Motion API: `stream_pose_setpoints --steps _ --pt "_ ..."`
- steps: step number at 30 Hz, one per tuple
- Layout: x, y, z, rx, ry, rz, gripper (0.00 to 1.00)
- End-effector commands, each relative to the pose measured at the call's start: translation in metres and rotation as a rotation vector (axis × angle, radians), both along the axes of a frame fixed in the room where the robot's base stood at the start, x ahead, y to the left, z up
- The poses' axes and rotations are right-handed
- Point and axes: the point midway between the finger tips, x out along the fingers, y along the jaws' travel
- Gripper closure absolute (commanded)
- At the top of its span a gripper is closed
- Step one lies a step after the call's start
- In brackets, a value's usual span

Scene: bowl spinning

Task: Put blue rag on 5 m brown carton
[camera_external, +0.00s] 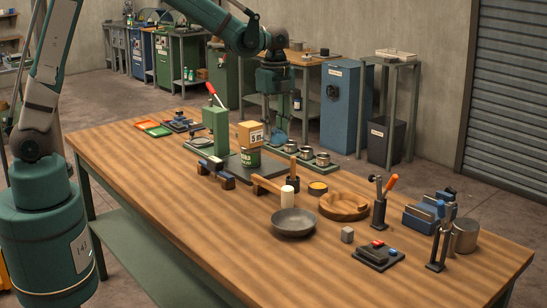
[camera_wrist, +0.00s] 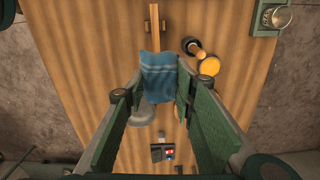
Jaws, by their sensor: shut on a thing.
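My gripper (camera_external: 275,135) is just to the right of and behind the carton in the external view, pointing down. In the wrist view, the blue rag (camera_wrist: 158,75) hangs between my gripper's fingers (camera_wrist: 160,95), which are shut on it. I cannot make out the carton in the wrist view.
A green press (camera_external: 216,125) with a red lever stands left of the carton. A green tray with metal cups (camera_external: 322,160) is to its right. The bench's front left is clear.

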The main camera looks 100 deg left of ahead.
Motion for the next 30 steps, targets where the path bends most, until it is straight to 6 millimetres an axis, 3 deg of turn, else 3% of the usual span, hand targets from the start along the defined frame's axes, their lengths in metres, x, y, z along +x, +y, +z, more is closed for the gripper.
stream_pose_setpoints --steps 3,21,30 --pt "-0.009 0.033 0.010 0.000 0.000 0.014 0.83" --pt "-0.075 0.184 0.057 0.000 0.000 0.062 0.83" --pt "-0.106 0.233 0.073 0.000 0.000 0.077 0.83"
